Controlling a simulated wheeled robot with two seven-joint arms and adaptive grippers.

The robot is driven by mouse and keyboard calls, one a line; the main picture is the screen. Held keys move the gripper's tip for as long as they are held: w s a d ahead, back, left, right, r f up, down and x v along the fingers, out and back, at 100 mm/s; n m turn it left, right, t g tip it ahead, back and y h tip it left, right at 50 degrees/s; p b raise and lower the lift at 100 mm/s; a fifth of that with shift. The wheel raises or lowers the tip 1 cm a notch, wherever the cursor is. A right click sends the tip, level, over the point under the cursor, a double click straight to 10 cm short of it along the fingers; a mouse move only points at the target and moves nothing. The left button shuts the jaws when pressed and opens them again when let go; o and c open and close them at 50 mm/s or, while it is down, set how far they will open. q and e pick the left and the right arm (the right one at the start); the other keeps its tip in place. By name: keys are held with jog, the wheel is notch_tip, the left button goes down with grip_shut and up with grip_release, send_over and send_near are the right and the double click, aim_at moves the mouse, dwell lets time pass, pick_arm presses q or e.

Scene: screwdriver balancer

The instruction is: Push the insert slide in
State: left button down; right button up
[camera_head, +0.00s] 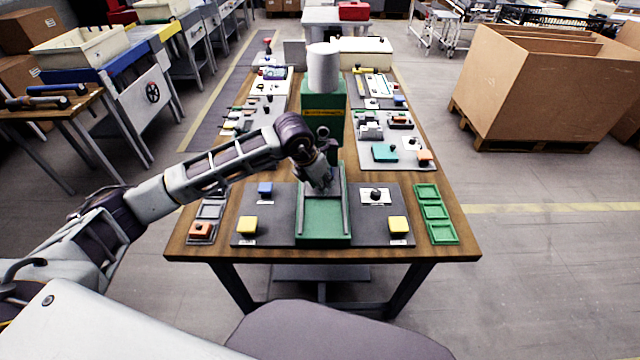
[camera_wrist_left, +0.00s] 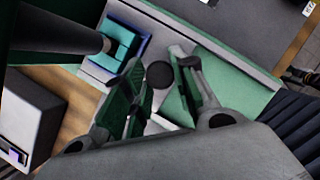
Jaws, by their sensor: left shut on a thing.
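A green press-like machine (camera_head: 323,115) with a white cylinder on top stands on the table's middle. Its green slide bed (camera_head: 323,222) runs toward me between two raised rails. My left gripper (camera_head: 320,188) reaches down between the rails, in front of the machine's column. In the left wrist view its two fingers (camera_wrist_left: 160,85) stand either side of a round black knob (camera_wrist_left: 160,74) on the slide. The gripper is shut on this knob; the finger contact is partly hidden. A teal insert (camera_wrist_left: 124,46) in a blue-edged holder lies below a dark spindle (camera_wrist_left: 85,40). My right gripper is not in view.
Yellow buttons (camera_head: 246,225) and (camera_head: 398,226) sit on grey plates beside the bed. A blue button (camera_head: 265,188) and a black knob on a white plate (camera_head: 376,195) are behind them. Green trays (camera_head: 436,212) lie at right, small bins (camera_head: 203,230) at left.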

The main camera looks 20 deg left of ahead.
pick_arm(q)
jog(key=c, duration=1.4)
grip_release()
jog(key=shift+w+a+r, duration=0.1)
jog(key=shift+w+a, duration=0.05)
jog(key=shift+w, duration=0.1)
jog(key=shift+c, duration=0.2)
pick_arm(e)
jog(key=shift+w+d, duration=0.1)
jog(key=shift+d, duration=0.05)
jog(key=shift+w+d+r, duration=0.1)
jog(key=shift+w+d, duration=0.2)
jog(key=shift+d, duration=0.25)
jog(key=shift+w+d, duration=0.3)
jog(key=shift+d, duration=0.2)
pick_arm(q)
jog(key=shift+s+r, duration=0.2)
jog(key=shift+r, duration=0.4)
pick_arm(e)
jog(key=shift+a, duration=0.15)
pick_arm(q)
jog(key=v, duration=1)
jog(key=shift+s+r, duration=0.2)
jog(key=shift+r, duration=0.05)
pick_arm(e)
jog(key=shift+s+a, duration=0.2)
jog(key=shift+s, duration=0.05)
pick_arm(q)
jog(key=shift+a, duration=0.15)
